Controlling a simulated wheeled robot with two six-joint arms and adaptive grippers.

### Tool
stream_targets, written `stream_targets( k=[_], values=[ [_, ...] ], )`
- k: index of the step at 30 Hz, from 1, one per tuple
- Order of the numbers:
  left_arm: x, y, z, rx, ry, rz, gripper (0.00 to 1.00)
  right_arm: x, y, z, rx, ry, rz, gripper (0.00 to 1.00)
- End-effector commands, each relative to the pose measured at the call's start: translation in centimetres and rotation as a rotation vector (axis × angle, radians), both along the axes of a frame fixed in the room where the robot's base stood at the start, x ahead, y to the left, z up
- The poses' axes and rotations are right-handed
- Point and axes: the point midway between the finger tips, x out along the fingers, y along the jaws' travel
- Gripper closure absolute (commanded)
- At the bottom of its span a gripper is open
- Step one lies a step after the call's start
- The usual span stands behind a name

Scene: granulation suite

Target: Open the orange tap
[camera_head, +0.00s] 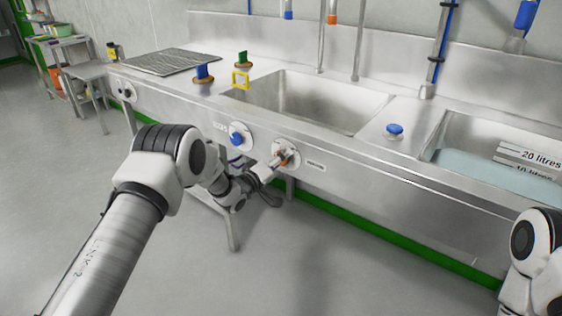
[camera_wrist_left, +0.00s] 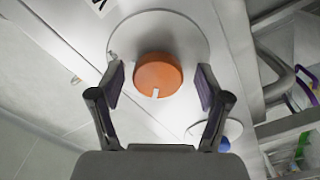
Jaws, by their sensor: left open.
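The orange tap (camera_head: 283,154) is a round knob on a white disc on the front panel of the sink unit. In the left wrist view the orange tap (camera_wrist_left: 158,74) shows a small pale mark at its lower edge. My left gripper (camera_head: 277,162) is in front of it and partly covers it in the head view. In the left wrist view the left gripper (camera_wrist_left: 159,82) is open, one finger on each side of the knob, with visible gaps. My right gripper is out of view; only part of that arm shows at the right edge.
A blue knob (camera_head: 238,136) is on the same panel, left of the orange tap. A sink basin (camera_head: 305,83) is above, and a second basin (camera_head: 440,134) with water is to the right. A shelf unit (camera_head: 62,58) stands at the far left. The floor in front is clear.

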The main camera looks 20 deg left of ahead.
Motion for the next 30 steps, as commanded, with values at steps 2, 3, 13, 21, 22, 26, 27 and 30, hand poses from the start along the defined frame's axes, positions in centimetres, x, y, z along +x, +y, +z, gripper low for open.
stream_targets(
  k=[2,3,13,21,22,26,27,30],
  values=[
    [0.56,-0.23,0.05,-0.001,-0.002,0.0,0.24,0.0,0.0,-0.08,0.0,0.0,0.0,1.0],
    [0.68,-0.27,0.05,-0.001,-0.001,0.0,0.24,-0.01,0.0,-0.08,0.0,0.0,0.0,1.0],
    [0.68,-0.28,0.04,-0.001,0.0,0.0,0.73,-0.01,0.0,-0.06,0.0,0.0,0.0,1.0],
    [0.66,-0.26,0.01,0.003,-0.001,0.0,0.84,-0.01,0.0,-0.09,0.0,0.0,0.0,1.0],
    [0.66,-0.26,0.01,0.006,-0.002,0.0,0.84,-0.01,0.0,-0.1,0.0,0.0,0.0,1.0],
    [0.66,-0.25,-0.02,0.026,-0.01,0.0,0.84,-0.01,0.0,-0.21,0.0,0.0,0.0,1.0],
    [0.66,-0.25,-0.04,0.039,-0.014,0.0,0.84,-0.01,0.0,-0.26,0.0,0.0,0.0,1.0],
    [0.66,-0.25,-0.07,0.078,-0.028,0.0,0.84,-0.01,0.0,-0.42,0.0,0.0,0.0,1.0]
  ],
)
